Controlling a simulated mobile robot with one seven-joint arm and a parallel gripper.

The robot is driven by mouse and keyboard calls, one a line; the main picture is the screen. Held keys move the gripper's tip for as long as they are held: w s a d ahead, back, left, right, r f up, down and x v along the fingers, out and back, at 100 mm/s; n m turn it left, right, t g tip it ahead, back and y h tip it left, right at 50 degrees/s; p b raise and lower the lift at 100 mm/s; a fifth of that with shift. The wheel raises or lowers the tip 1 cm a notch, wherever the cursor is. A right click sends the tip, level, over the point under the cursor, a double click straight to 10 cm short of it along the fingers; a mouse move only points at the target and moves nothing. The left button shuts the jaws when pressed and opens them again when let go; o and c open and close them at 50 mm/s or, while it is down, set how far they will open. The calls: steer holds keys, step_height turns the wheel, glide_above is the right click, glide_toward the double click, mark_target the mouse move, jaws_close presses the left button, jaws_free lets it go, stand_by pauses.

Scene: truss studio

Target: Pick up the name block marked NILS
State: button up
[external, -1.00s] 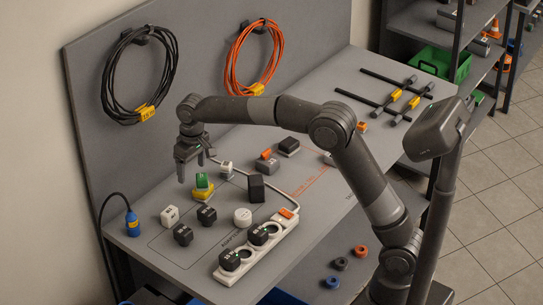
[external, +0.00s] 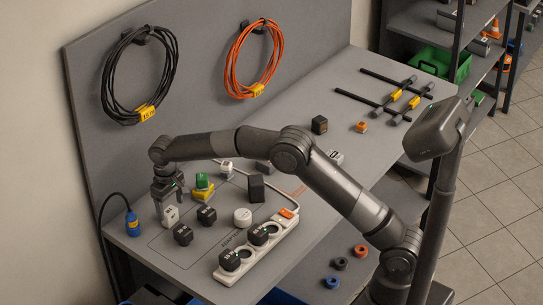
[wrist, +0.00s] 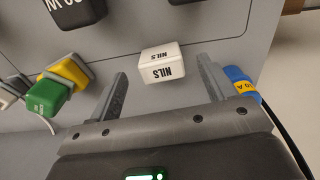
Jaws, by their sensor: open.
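The white name block marked NILS (wrist: 162,66) lies on the grey bench top in the wrist view, with its lettering on two faces. My gripper (wrist: 161,72) is open and empty, with one finger on each side of the block. Gaps show between the block and both fingers. In the external view the white block (external: 171,217) stands at the left part of the bench, and my gripper (external: 168,203) is right at it, pointing down. The fingers partly cover the block there, and I cannot tell their exact height over the bench.
A green block on a yellow one (wrist: 58,85) sits beyond the left finger. A blue plug with a yellow label (wrist: 240,82) is close outside the right finger. Black blocks (external: 183,234) and a white power strip (external: 256,247) lie nearby. The back panel holds coiled cables.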

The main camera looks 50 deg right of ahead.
mark_target(170, 211)
steer(key=f, duration=0.5)
steer(key=shift+w, duration=0.25)
steer(key=shift+c, duration=0.6)
steer(key=c, duration=0.9)
steer(key=shift+c, duration=0.2)
steer(key=shift+r, duration=0.15)
